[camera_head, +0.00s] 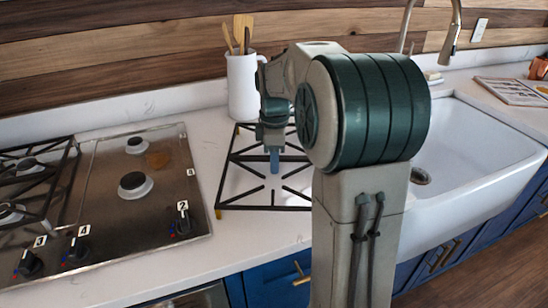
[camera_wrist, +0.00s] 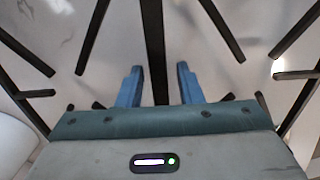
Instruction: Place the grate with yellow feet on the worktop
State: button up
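The black grate with yellow feet (camera_head: 265,208) lies flat on the white worktop, between the hob and the sink. Yellow shows at its near left and far left corners; my arm hides its right part. My gripper (camera_head: 274,160) points down over the middle of the grate. In the wrist view, the blue fingers of my gripper (camera_wrist: 158,72) are apart, one on each side of a dark bar of the grate (camera_wrist: 152,35). Gaps show between the bar and both fingers. I cannot tell how far down the fingertips reach.
The steel hob (camera_head: 105,215) is at left, with another black grate (camera_head: 62,180) on its left side and bare burners on its right. A white jug (camera_head: 243,88) with wooden utensils stands behind the grate. The white sink (camera_head: 470,150) and tap (camera_head: 451,35) are at right.

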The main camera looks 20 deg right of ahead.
notch_tip(320, 180, up, 12)
jog(key=p, duration=0.1)
jog(key=shift+r+p, duration=0.2)
jog(key=shift+p, duration=0.2)
dwell(0.4)
